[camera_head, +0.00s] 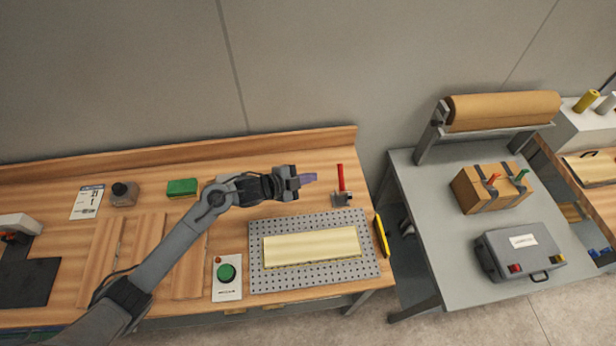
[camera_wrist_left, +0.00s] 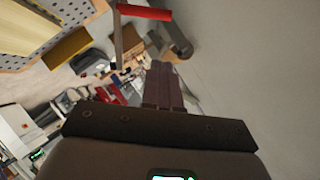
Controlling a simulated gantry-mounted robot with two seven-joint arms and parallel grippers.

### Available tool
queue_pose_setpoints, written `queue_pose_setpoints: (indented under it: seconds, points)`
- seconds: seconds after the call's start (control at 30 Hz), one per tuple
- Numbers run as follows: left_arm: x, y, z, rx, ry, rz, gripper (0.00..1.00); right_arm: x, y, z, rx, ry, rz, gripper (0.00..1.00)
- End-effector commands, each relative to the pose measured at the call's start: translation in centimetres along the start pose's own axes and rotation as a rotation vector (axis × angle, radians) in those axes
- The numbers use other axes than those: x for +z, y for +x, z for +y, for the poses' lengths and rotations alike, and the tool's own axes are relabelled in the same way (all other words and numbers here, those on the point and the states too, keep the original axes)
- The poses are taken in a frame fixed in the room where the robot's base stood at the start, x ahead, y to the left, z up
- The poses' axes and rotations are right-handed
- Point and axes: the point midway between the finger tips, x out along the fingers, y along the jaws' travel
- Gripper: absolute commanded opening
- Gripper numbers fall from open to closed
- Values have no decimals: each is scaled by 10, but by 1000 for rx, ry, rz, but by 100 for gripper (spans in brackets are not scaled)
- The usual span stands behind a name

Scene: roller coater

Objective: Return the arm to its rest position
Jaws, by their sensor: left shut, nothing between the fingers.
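My left arm reaches in from the lower left in the head view, over the wooden workbench. My left gripper (camera_head: 307,177) is shut and empty, with its fingers pointing right above the back part of the bench. In the left wrist view its closed fingers (camera_wrist_left: 163,85) show at the middle, with nothing between them. My right gripper is in neither view.
A perforated grey plate (camera_head: 262,283) bears a pale yellow board (camera_head: 312,247). A red-handled tool (camera_head: 341,180) stands just right of the gripper. A green button box (camera_head: 227,275) and green block (camera_head: 182,187) lie nearby. A grey table (camera_head: 440,270) bears a paper roll (camera_head: 502,109).

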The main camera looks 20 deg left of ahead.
Motion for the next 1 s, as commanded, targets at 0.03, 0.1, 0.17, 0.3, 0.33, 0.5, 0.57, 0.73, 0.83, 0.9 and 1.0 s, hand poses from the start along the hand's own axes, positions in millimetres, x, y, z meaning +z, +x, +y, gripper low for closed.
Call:
queue_pose_setpoints:
  seconds: [0.03,0.1,0.17,0.3,0.33,0.5,0.57,0.73,0.83,0.9,1.0]
  points:
    - [0,0,0,0,0,0,0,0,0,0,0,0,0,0]
    - [0,0,0,0,0,0,0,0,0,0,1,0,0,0]
    - [0,0,0,0,0,0,0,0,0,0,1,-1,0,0]
    - [0,0,0,1,-1,0,0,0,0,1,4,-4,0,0]
    - [1,0,2,3,-2,-1,0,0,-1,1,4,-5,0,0]
    - [6,-5,32,46,-36,-16,0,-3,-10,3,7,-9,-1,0]
    - [7,-9,55,76,-67,-22,0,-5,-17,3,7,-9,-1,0]
    - [-34,-40,133,138,-197,-4,0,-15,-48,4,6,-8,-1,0]
    - [-66,-73,158,131,-300,-66,0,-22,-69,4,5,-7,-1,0]
    - [-84,-102,165,115,-394,-158,0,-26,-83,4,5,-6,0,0]
    - [-100,-156,161,83,-567,-346,0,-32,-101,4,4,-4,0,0]
